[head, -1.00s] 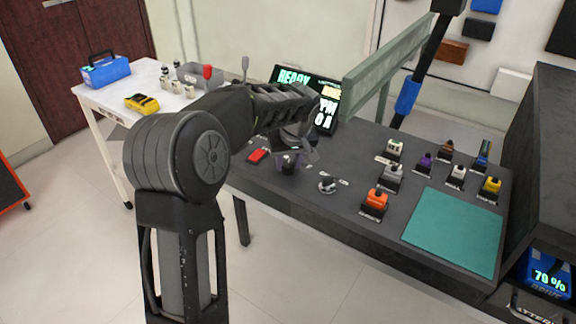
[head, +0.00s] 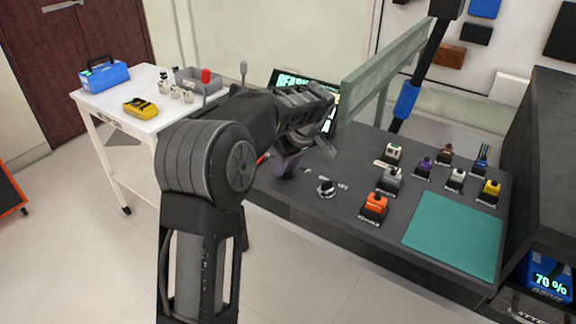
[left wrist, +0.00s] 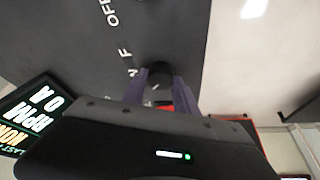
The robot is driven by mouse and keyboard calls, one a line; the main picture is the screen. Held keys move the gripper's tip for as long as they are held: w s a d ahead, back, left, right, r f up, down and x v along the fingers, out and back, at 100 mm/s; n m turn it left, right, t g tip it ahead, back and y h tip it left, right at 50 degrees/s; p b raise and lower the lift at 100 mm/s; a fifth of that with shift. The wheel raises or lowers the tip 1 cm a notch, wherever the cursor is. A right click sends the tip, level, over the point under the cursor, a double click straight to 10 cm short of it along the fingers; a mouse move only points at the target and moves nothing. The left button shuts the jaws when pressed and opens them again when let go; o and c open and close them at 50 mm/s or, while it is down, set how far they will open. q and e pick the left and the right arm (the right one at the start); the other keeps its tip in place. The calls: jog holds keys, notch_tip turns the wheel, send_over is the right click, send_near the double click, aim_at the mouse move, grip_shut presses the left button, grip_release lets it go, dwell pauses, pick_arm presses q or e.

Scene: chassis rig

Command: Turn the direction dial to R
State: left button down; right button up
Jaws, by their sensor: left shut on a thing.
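A dark round dial (left wrist: 160,71) sits on the dark bench panel, with white letters beside it; an F is readable, and another letter is partly hidden. My left gripper (left wrist: 161,88) has its purple fingers on both sides of this dial, shut on it. In the head view my left gripper (head: 285,172) reaches down to the panel and hides the dial. The dial's pointer direction cannot be read. My right gripper is not in view.
Another round knob (head: 325,188) stands just right of my left gripper. A lit display (head: 290,80) is behind my arm. Several coloured switch blocks, including an orange one (head: 375,206), and a teal mat (head: 452,233) occupy the right side.

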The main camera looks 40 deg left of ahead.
pick_arm(q)
jog(key=c, duration=1)
grip_release()
jog(key=shift+o, duration=0.2)
jog(key=v, duration=0.7)
jog(key=shift+r, duration=0.4)
jog(key=shift+d, duration=0.1)
